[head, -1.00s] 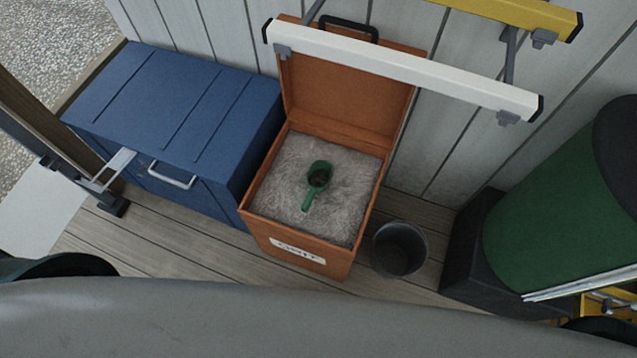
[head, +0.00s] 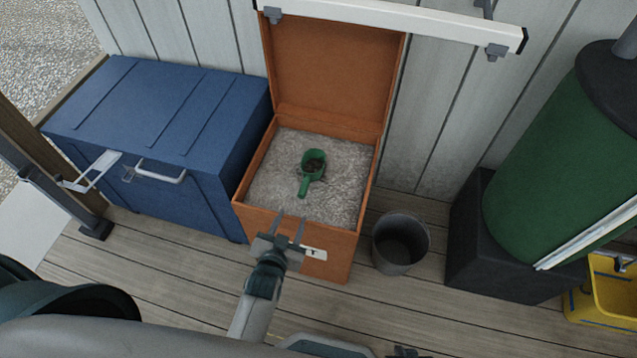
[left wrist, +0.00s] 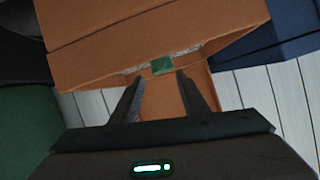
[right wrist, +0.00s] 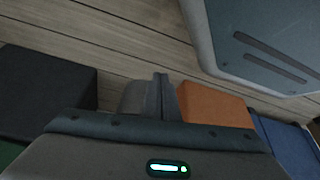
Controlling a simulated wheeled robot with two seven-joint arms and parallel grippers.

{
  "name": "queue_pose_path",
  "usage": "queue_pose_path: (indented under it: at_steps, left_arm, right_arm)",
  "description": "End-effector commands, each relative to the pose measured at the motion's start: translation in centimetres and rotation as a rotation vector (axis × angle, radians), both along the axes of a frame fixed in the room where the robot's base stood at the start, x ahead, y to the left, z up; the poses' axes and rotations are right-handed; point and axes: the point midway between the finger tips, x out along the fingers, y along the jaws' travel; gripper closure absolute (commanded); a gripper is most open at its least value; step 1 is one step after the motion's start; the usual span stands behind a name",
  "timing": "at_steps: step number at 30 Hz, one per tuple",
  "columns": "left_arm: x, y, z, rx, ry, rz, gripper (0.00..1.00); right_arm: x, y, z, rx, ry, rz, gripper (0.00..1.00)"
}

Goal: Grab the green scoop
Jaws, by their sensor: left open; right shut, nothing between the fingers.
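The green scoop (head: 313,164) lies on pale grit inside the open orange box (head: 341,244), its bowl holding something dark and its handle toward the box's front. A small green part of the scoop (left wrist: 162,65) shows past the box rim in the left wrist view. My left gripper (head: 289,217) is open and empty at the front wall of the box, short of the scoop and apart from it. My right gripper (right wrist: 161,76) is shut with nothing in it, low over the deck, away from the scoop.
A blue chest (head: 150,105) stands left of the box. A dark bucket (head: 400,243) stands just right of it, then a green barrel (head: 545,150) on a black base. A white rail (head: 400,22) crosses near the raised lid. A yellow container (head: 610,290) is at far right.

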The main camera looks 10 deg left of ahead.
Motion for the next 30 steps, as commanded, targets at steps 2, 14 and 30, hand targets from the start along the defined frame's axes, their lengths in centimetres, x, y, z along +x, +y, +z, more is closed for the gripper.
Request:
queue_pose_path:
  at_steps: [2, 14, 30]
  left_arm:
    - [0.3, 0.2, 0.7, 0.004, -0.019, 0.005, 0.59]
    - [0.5, 0.3, 0.9, 0.005, -0.022, 0.007, 0.59]
    - [4.2, 0.4, -0.9, 0.005, -0.023, 0.007, 0.59]
  right_arm:
    - [0.3, 0.1, 0.0, 0.002, -0.006, -0.001, 1.00]
    - [0.3, 0.1, 0.1, 0.001, -0.004, -0.001, 1.00]
    - [-1.6, -2.2, -0.8, -0.044, 0.161, -0.019, 1.00]
